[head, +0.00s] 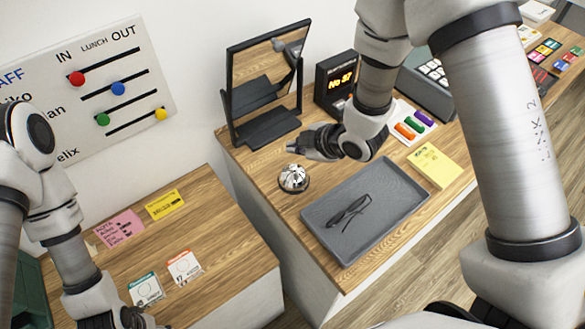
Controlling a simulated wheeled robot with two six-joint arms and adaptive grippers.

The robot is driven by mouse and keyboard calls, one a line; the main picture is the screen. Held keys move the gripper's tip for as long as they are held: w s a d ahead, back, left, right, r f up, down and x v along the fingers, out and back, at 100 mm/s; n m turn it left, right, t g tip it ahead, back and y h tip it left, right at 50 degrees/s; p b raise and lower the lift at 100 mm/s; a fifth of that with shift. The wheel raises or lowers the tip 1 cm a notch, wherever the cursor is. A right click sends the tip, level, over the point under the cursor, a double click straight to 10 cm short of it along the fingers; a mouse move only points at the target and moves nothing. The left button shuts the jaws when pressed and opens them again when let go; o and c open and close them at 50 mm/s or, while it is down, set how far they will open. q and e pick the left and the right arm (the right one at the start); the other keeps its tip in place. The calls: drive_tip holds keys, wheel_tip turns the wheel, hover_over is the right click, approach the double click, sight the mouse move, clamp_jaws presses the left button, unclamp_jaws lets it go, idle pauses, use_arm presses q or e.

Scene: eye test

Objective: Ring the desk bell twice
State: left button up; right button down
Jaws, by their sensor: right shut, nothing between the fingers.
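The desk bell (293,178) is a small silver dome on a dark base. It stands upright on the wooden counter, left of the grey tray. My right gripper (292,150) is shut and empty. Its fingertips point left in the picture and appear just above the bell, with a visible gap in the picture. My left gripper (138,320) is at the bottom edge over the lower desk, partly cut off. Its fingers do not show well enough to tell their state.
A grey tray (318,221) with dark glasses (349,212) lies right of the bell. A mirror (262,75) on a stand and a number display (336,82) stand behind. Colored cards lie on the lower desk (215,235). A yellow pad (436,165) lies right of the tray.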

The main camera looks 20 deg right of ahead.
sight(295, 168)
use_arm(q)
drive_tip(key=f, duration=0.1)
drive_tip(key=f+b, duration=0.1)
drive_tip(key=shift+w+f, duration=0.2)
drive_tip(key=shift+f, duration=0.15)
use_arm(e)
drive_tip(key=f, duration=0.3)
drive_tip(key=shift+w+f, duration=0.15)
drive_tip(key=shift+w, duration=0.05)
use_arm(q)
drive_tip(key=shift+s+f+b, duration=0.1)
drive_tip(key=shift+f+b, duration=0.2)
drive_tip(key=shift+b, duration=0.2)
use_arm(e)
drive_tip(key=shift+w+a+f, duration=0.1)
drive_tip(key=shift+w+f, duration=0.05)
drive_tip(key=shift+f, duration=0.2)
drive_tip(key=shift+s+r, duration=0.15)
drive_tip(key=shift+s, duration=0.3)
drive_tip(key=shift+w, duration=0.25)
use_arm(q)
drive_tip(key=shift+s+r, duration=0.1)
drive_tip(key=shift+s, duration=0.15)
drive_tip(key=shift+s, duration=0.1)
use_arm(e)
drive_tip(key=shift+s, duration=0.15)
